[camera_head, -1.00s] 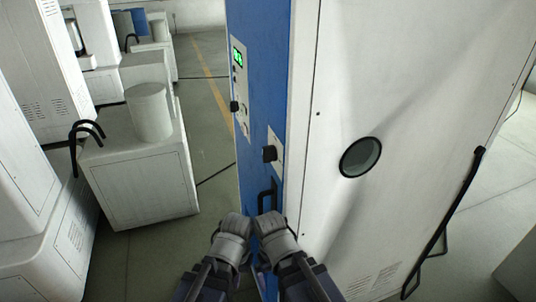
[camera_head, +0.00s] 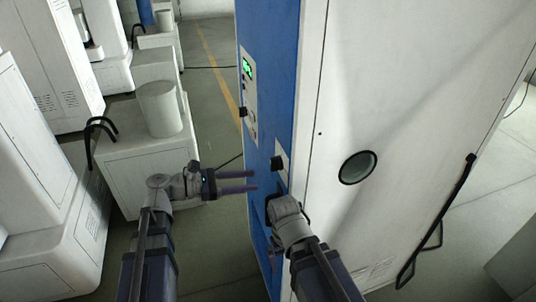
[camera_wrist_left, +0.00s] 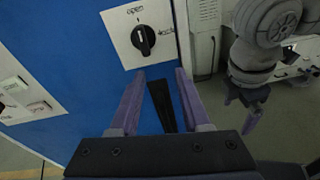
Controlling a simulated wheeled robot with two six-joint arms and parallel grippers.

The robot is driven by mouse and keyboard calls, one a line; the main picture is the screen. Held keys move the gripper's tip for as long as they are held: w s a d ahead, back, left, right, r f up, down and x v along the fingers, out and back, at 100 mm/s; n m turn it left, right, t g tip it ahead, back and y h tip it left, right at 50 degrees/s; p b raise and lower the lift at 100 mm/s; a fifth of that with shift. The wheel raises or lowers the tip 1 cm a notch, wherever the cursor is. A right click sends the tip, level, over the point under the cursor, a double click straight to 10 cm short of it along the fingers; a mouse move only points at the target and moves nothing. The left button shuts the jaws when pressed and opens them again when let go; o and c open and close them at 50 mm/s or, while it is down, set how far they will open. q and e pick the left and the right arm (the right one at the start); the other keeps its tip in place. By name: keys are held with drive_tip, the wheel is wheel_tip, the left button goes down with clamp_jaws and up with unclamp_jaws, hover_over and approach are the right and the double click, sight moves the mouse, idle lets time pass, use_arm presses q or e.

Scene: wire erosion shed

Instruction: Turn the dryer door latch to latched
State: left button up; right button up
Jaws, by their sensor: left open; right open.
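The dryer door latch is a black knob (camera_head: 278,162) on a white plate on the blue side of the dryer. In the left wrist view the knob (camera_wrist_left: 143,40) stands near upright below the word "open", with "lock" at its right. My left gripper (camera_head: 255,181) is open and empty, left of the blue side and a little below the knob, not touching it. Its fingers point toward the blue panel, with a black handle (camera_wrist_left: 162,105) showing between them. My right gripper (camera_wrist_left: 250,108) is open in the left wrist view; its fingers are mostly hidden in the head view.
The white dryer door (camera_head: 400,110) has a round window (camera_head: 358,168) and a black bar (camera_head: 440,215). A control panel (camera_head: 249,90) sits higher on the blue side. White machines (camera_head: 140,160) stand at the left, with open floor between.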

sight(276, 164)
use_arm(q)
wheel_tip(276, 164, up, 4)
drive_tip(key=w+a+n+t+h, duration=0.1)
drive_tip(key=a+n, duration=0.1)
drive_tip(key=x, duration=0.7)
drive_tip(key=shift+w+d+f, duration=0.2)
drive_tip(key=shift+d, duration=0.15)
drive_tip(key=shift+c, duration=0.2)
clamp_jaws()
